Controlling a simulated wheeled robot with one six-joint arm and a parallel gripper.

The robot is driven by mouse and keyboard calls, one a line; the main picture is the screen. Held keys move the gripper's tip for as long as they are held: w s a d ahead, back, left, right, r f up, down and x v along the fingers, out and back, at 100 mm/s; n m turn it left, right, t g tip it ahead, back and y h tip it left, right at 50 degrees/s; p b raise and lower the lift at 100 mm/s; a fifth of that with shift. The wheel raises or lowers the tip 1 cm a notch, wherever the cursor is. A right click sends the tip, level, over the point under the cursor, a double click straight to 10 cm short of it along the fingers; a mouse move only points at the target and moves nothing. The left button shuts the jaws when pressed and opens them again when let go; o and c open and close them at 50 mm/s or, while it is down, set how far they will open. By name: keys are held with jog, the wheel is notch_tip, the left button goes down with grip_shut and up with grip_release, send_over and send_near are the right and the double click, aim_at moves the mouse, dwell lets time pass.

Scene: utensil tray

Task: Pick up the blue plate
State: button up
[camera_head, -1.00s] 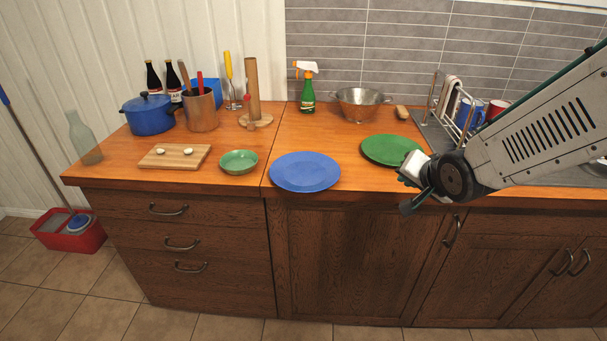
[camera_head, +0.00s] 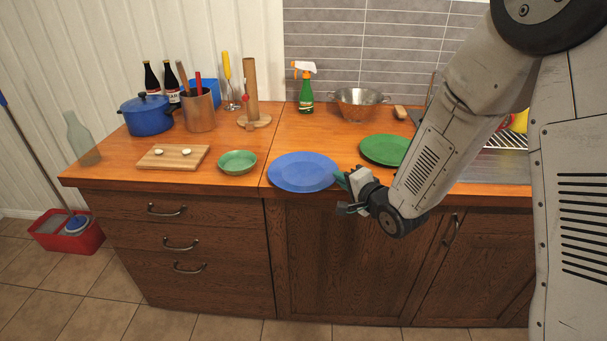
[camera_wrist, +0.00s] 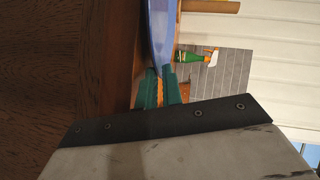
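The blue plate (camera_head: 303,171) lies on the wooden counter, its front rim at the counter's front edge. My gripper (camera_head: 343,181) is at the plate's right rim, just in front of the counter edge. In the wrist view the plate (camera_wrist: 161,28) shows nearly edge-on, its near rim at the tips of my green fingers (camera_wrist: 161,80). The fingers stand apart with a narrow gap, one on each side of the rim's line. I cannot tell whether they touch the plate.
A green plate (camera_head: 384,150) lies right of the blue one, close to my arm. A small green bowl (camera_head: 237,162) and a cutting board (camera_head: 173,157) are to the left. A colander (camera_head: 359,104) and spray bottle (camera_head: 306,94) stand behind. The counter (camera_head: 310,134) behind the plate is clear.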

jog(key=shift+x, duration=1.05)
jog(key=shift+s, duration=0.1)
grip_shut()
